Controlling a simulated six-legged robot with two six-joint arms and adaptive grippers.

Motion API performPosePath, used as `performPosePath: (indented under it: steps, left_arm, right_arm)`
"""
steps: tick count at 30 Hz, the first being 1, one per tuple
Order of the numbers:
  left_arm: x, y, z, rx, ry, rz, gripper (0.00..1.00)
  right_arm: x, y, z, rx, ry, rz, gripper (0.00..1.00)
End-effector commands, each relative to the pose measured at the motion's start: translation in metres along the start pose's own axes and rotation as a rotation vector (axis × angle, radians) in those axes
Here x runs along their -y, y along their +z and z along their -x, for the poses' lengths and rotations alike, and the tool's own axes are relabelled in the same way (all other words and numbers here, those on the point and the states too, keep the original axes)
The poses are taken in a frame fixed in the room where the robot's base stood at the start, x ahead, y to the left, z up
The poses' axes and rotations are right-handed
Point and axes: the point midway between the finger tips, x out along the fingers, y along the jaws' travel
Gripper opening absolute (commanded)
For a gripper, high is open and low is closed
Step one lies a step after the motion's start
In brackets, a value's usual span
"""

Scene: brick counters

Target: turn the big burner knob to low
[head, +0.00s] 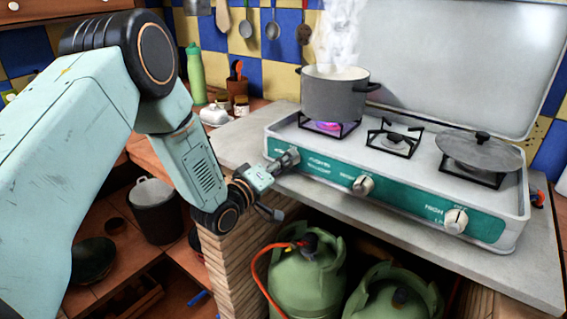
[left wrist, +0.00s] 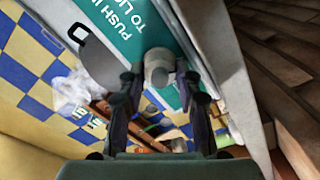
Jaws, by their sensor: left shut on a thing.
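The white stove (head: 400,165) has a green front panel with three knobs. My left gripper (head: 283,163) is at the leftmost knob, below the lit burner, and hides much of it in the head view. In the left wrist view that knob (left wrist: 158,70) is a pale round cap between the two fingers (left wrist: 160,82), which are shut on it. Its pointer setting cannot be read. The middle knob (head: 363,185) and the right knob (head: 456,220) are free. A grey pot (head: 335,97) steams over a purple-blue flame (head: 327,127). My right gripper is not in view.
A lidded pan (head: 478,153) sits on the right burner; the middle burner (head: 394,142) is bare. Green gas bottles (head: 305,275) with an orange hose stand below the counter. A green bottle (head: 195,75) and jars stand behind, left of the stove.

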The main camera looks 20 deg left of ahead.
Motion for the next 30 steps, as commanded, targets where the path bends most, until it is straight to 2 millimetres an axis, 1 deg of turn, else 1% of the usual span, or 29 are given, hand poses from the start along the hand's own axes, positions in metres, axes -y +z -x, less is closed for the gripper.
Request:
performPosePath:
  steps: [15,16,23,30]
  left_arm:
    - [-0.0002,-0.0010,-0.0002,-0.003,0.001,0.017,0.02]
    - [-0.0002,-0.0010,-0.0002,-0.003,0.001,0.017,0.36]
    - [-0.0001,-0.0007,-0.0001,-0.002,0.000,0.017,0.56]
    - [0.0000,-0.0002,0.0000,-0.001,0.000,0.016,0.57]
  right_arm:
    - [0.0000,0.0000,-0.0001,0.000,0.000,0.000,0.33]
    - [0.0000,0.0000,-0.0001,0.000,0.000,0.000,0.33]
    - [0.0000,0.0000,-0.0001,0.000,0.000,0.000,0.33]
    - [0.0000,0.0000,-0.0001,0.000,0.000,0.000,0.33]
